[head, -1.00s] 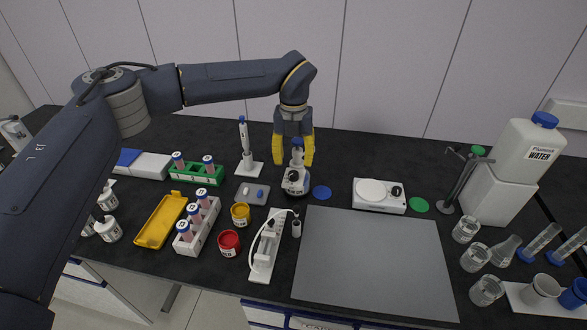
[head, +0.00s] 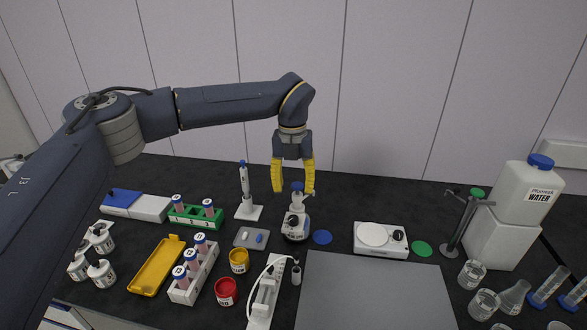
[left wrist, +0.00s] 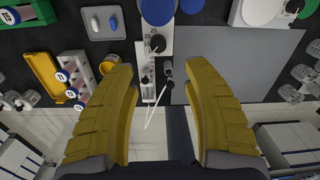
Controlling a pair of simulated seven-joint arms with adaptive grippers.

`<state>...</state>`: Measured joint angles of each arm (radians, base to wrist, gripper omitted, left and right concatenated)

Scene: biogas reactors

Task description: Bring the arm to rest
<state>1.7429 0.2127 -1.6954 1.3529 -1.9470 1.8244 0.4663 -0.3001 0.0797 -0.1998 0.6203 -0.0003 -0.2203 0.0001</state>
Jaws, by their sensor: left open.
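My left gripper (head: 293,190) is open, with its yellow fingers pointing down. Nothing shows between the fingers. In the left wrist view the two fingers (left wrist: 160,75) are spread wide, with the bench and a white pump-like unit (left wrist: 152,60) far below. My left arm reaches in from the left, bent down at the wrist. My right gripper is not in view.
A pipette stand (head: 248,212), a green tube rack (head: 196,217), a white tube rack (head: 193,278) and yellow and red jars stand left. A balance (head: 381,240), a grey mat (head: 375,290), a water container (head: 530,190) and glassware are right. Space above the bench is free.

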